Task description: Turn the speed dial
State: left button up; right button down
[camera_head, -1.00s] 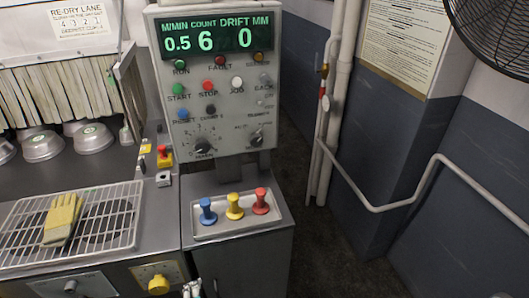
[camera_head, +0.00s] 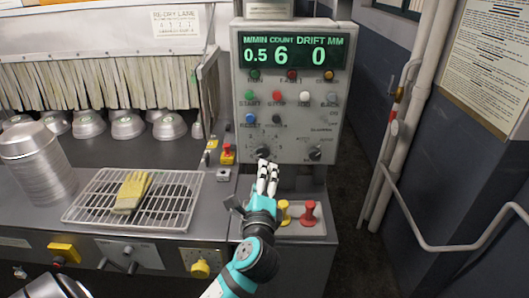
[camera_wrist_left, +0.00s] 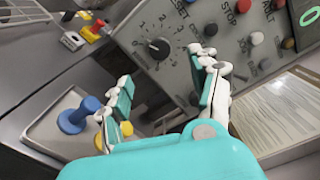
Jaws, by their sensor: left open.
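The speed dial (camera_head: 262,152) is a dark round knob with a numbered scale, low on the left of the grey control panel (camera_head: 295,130). In the left wrist view the dial (camera_wrist_left: 158,48) shows its pointer and scale just beyond my fingertips. My left gripper (camera_head: 268,166) is just below and in front of the dial, fingers towards the panel. In the wrist view its two fingers (camera_wrist_left: 160,66) are spread apart with nothing between them. I cannot tell whether a fingertip touches the panel. The display (camera_head: 295,53) reads 0.5, 6 and 0. My right gripper is not in view.
A second knob (camera_head: 315,153) and several buttons are on the panel close by. Below stand blue (camera_wrist_left: 70,118), yellow (camera_head: 284,212) and red (camera_head: 308,212) knobbed pieces in a tray.

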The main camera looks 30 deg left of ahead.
aim_at(263, 153)
pick_arm(q)
jog(key=p+x, duration=0.2)
jog(key=x, duration=0.8)
jog(key=shift+w+a, duration=0.1)
jog(key=shift+w, duration=0.15)
jog(key=shift+f, duration=0.1)
jog(key=c, duration=1.1)
jog(key=n+b, duration=0.1)
jog(key=n, duration=0.1)
jog(key=shift+f+n+b, duration=0.2)
jog(key=shift+n+b, duration=0.2)
jog(key=shift+c, duration=0.2)
jog(key=shift+r+n, duration=0.2)
jog(key=shift+n, duration=0.8)
jog(key=o, duration=1.1)
jog(key=shift+o, duration=0.2)
jog(key=shift+r, duration=0.1)
